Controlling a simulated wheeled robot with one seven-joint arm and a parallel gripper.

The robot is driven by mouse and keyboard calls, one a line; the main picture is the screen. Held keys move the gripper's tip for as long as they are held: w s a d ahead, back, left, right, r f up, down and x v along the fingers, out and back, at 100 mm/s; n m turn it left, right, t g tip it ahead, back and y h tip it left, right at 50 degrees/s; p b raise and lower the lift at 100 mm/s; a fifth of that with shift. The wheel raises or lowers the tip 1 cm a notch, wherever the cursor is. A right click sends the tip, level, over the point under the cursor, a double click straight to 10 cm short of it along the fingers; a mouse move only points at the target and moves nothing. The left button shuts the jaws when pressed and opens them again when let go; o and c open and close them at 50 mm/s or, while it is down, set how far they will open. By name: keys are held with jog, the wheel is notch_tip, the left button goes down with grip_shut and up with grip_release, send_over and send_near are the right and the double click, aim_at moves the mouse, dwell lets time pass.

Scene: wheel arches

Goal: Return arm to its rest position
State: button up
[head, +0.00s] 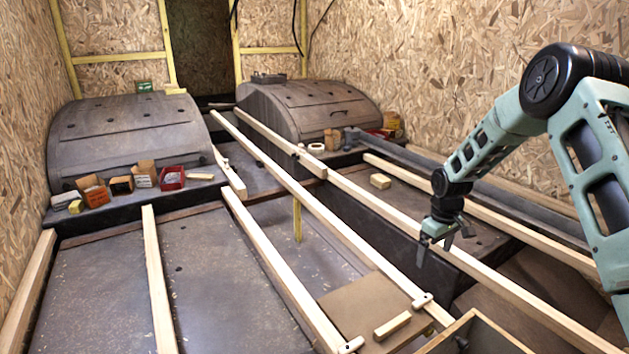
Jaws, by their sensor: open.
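My arm comes in from the right side of the head view, bent at a black joint and reaching left and down. My gripper (434,252) is at its end, pointing downward with its dark fingers apart and nothing between them. It hangs over or beside a long wooden beam (455,255) at the right of the middle; I cannot tell how high above it.
Several long beams, such as this one (290,190), run along the floor. Two grey wheel arches (130,135) (310,105) stand at the back. Small boxes (171,178) sit before the left arch. A wooden block (380,181) and an open box (475,335) lie nearby.

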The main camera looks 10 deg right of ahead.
jog(key=s+a+r+n, duration=0.1)
jog(key=s+a+r, duration=0.25)
jog(key=a, duration=0.45)
jog(key=s+a+r, duration=0.3)
jog(key=a+r, duration=0.2)
jog(key=a, duration=0.2)
jog(key=s+a+r+n, duration=0.1)
jog(key=s+a+r, duration=0.25)
jog(key=a, duration=0.45)
jog(key=s+a+r+n, duration=0.1)
jog(key=s+a+r, duration=0.15)
jog(key=s, duration=0.55)
jog(key=s+a+r, duration=0.2)
jog(key=s+a, duration=0.2)
jog(key=s, duration=0.4)
jog(key=s+a+r+n, duration=0.15)
jog(key=s+a, duration=0.25)
jog(key=s, duration=0.4)
notch_tip(320, 180, up, 20)
jog(key=s+p, duration=0.1)
jog(key=p, duration=1.8)
jog(key=shift+d+m+y, duration=0.2)
jog(key=shift+m+y, duration=0.1)
jog(key=shift+m, duration=0.05)
jog(key=shift+s+f, duration=0.1)
